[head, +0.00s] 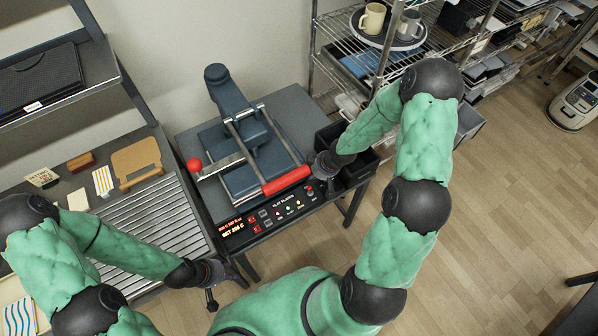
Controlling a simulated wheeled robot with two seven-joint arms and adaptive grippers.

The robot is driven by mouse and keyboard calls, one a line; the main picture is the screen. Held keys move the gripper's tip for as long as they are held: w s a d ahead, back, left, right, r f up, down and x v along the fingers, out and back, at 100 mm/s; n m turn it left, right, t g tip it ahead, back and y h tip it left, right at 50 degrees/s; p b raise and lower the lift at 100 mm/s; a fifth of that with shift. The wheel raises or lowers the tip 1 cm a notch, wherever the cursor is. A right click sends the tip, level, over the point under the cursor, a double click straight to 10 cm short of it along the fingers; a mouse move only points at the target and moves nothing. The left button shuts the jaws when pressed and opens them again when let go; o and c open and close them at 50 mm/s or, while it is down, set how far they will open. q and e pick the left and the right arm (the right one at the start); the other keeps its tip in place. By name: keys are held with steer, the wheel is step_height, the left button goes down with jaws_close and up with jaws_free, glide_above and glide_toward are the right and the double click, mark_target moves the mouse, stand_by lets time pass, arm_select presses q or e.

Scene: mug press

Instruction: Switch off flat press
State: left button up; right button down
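The flat press (243,158) stands on a small table in the middle of the head view. It has a dark body, a lever with a red grip (287,180) and a red ball knob (194,165). Its control panel (275,210) faces me, with a lit display (232,229) on the left, small coloured buttons and a red knob near the right end. My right gripper (322,178) is at the panel's right end, close to that red knob; I cannot tell whether they touch. My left gripper (226,276) is low, left of and in front of the press. Finger openings are too small to tell.
A slatted rack table (160,222) with a clipboard-like board (138,162) and cards stands left. A black bin (365,168) is right of the press. A wire shelf (345,45) behind holds a tray (385,30) with mugs. The wooden floor (500,200) at right is mostly clear.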

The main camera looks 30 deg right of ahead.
mark_target(308, 190)
steer(key=shift+s+r, duration=0.1)
steer(key=shift+s, duration=0.05)
steer(key=b+x, duration=0.6)
steer(key=x, duration=0.2)
steer(key=shift+f, duration=0.25)
steer(key=shift+b+x, duration=0.6)
steer(key=shift+x, duration=0.25)
steer(key=s+t+b, duration=0.1)
steer(key=t+b, duration=0.1)
steer(key=b, duration=0.1)
steer(key=shift+r, duration=0.1)
steer(key=t+b, duration=0.1)
steer(key=s+t+b, duration=0.1)
steer(key=shift+s+r+t+y, duration=0.15)
steer(key=shift+t+y, duration=0.15)
steer(key=shift+r, duration=0.35)
